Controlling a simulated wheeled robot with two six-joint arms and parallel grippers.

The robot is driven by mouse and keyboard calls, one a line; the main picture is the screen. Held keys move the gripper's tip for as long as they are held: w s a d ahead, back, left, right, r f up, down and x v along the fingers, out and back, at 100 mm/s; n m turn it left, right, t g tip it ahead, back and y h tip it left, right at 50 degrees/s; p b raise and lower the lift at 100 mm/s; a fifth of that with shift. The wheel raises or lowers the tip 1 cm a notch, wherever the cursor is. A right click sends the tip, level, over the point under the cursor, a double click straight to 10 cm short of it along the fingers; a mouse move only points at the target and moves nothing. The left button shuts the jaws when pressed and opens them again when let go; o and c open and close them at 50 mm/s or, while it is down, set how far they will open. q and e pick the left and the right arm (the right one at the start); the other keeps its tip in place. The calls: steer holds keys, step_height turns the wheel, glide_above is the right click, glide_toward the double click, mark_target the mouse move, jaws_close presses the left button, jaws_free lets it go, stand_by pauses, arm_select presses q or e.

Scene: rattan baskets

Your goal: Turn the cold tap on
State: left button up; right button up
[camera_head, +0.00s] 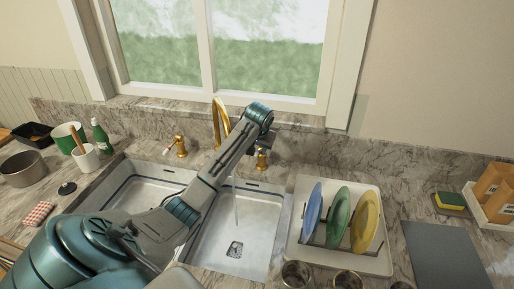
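A gold swan-neck spout (217,112) rises behind the double sink, partly hidden by my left arm. A gold tap handle (180,147) with a pale lever stands left of it. A second gold tap handle (262,158) stands right of it. No hot or cold marking is legible. My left arm reaches across the sink, and its dark gripper (266,142) is at the right handle, seeming to touch it. Its fingers are too small and dark to tell open from shut. A thin pale streak (236,207), like running water, shows above the right basin (260,220). My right gripper is not in view.
A dish rack (330,255) with blue, green and yellow plates stands right of the sink. Glasses (297,274) stand at the front edge. A pot (24,168), cups and a green bottle (101,137) are at left. A grey board (445,255) lies at right.

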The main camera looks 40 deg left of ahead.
mark_target(257, 152)
arm_select(q)
steer(key=shift+p+x, duration=0.4)
steer(key=shift+x, duration=1.4)
steer(key=shift+w, duration=0.1)
jaws_close()
